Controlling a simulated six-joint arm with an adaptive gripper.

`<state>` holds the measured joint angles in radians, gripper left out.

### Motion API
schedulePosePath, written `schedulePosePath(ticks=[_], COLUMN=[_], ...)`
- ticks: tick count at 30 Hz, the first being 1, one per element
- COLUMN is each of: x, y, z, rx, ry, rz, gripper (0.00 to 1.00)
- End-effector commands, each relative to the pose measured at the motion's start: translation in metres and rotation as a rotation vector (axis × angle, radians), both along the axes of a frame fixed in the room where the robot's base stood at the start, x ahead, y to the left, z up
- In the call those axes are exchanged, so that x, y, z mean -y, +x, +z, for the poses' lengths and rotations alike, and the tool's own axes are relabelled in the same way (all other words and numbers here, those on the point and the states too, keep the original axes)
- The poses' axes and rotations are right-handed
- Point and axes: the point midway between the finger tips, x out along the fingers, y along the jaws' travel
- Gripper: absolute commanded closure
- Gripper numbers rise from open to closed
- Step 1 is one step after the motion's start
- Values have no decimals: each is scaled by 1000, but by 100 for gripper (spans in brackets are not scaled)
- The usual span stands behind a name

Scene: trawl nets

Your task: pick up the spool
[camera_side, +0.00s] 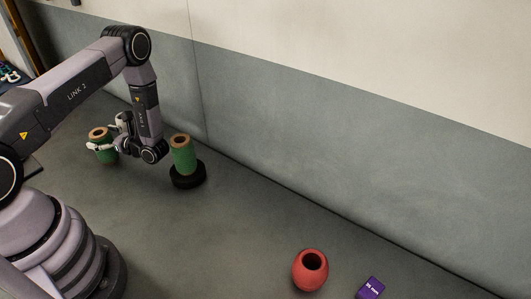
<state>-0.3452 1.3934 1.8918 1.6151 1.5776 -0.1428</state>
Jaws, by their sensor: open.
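A green spool (103,156) with a tan top stands at the left, partly hidden by my gripper (107,136). My gripper is open beside this spool, with one pale finger across its front and the other near its upper right. I cannot tell whether the fingers touch it. A second green spool (183,158) with a tan, hollow top stands on a black round base (188,180), to the right of my gripper and apart from it.
A red hollow pot (310,272) and a purple box (371,289) sit on the floor at the lower right. A grey and white wall (350,130) runs behind. The floor (220,235) between the black base and the red pot is clear.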

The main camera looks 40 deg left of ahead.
Motion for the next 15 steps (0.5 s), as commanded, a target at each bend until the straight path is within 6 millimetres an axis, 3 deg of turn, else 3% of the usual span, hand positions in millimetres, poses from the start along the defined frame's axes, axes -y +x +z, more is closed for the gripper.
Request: schedulePosePath(ticks=[6,15], x=[-26,-29], y=[-8,-9], z=[-4,-3], rx=[1,1], ry=[0,0], rz=[3,1], gripper=[17,19])
